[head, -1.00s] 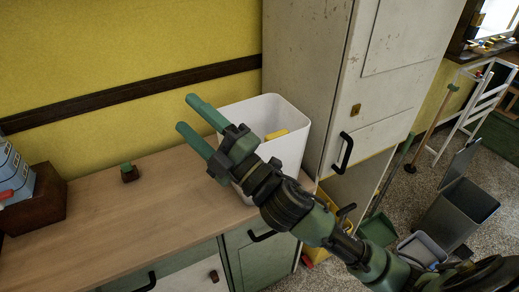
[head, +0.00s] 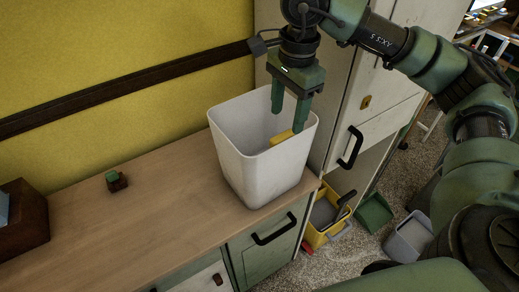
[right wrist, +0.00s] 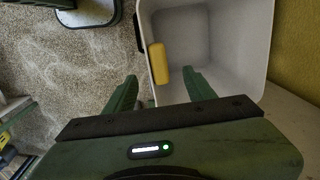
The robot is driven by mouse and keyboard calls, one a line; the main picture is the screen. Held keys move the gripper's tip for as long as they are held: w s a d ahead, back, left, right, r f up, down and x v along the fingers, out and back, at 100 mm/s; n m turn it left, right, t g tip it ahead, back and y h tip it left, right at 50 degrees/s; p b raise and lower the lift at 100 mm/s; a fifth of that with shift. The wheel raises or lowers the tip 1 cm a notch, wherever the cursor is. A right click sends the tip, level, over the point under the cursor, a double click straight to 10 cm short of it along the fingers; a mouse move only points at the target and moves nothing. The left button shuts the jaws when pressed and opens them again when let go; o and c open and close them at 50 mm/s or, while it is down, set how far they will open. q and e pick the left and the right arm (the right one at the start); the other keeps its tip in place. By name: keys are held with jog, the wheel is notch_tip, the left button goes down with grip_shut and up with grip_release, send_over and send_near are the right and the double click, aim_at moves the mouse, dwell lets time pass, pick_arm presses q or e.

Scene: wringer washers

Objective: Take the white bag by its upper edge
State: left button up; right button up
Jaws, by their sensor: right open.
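The white bag (head: 262,178) stands upright and open-topped on the wooden counter and looks like a stiff bin. A yellow block (head: 281,137) shows inside it by the right side. My right gripper (head: 288,117) points down over the bag's opening, open and empty. In the right wrist view, the bag (right wrist: 222,50) lies ahead, with the yellow block (right wrist: 158,63) by its left wall. There the right gripper's (right wrist: 160,90) left finger is over the floor and its right finger overlaps the bag's opening. I cannot tell whether either finger touches the rim. My left gripper is out of view.
A tall white cabinet (head: 390,105) with a black handle stands close behind and right of the bag. A small green-topped block (head: 116,181) sits on the counter (head: 150,228), which is mostly clear. Below right, a yellow bucket (head: 318,238) and a green dustpan (head: 374,213) stand on the floor.

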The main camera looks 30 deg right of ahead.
aim_at(285, 135)
jog(key=shift+d+f, duration=0.25)
jog(key=shift+d, duration=0.05)
jog(key=f+p, duration=0.1)
jog(key=f, duration=0.1)
jog(key=f+p, duration=0.1)
jog(key=f, duration=0.1)
jog(key=f+p, duration=0.1)
jog(key=f, duration=0.1)
jog(key=shift+a+f, duration=0.15)
jog(key=shift+a, duration=0.15)
jog(key=shift+f, duration=0.3)
grip_shut()
dwell(0.6)
